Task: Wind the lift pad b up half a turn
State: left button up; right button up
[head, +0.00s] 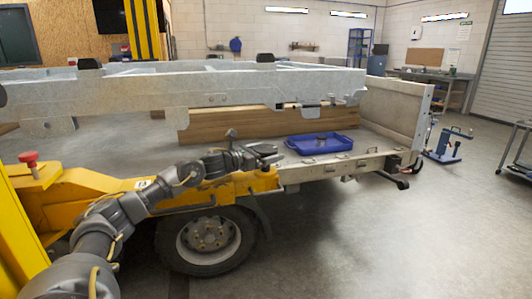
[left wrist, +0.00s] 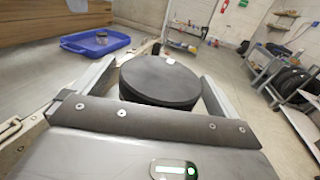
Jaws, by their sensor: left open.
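In the left wrist view a thick round black pad (left wrist: 160,82), which I take to be lift pad b, stands between the two fingers of my left gripper (left wrist: 160,88). It has a small white mark on its far rim. The fingers are open, one on each side of the pad; I cannot tell whether either touches it. In the head view my left gripper (head: 264,153) is at the right end of the yellow lift arm (head: 262,180), beside the trailer. There the gripper and wrist largely hide the pad. My right gripper is not in view.
A blue tray (head: 320,143) lies on the trailer bed just past the gripper; it also shows in the left wrist view (left wrist: 88,45). A grey galvanised frame (head: 200,90) runs above. The wheel (head: 208,238) is below the lift arm.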

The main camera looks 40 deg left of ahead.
pick_arm(q)
jog(key=c, duration=1)
jog(key=shift+n+y, duration=0.4)
jog(key=shift+y, duration=0.2)
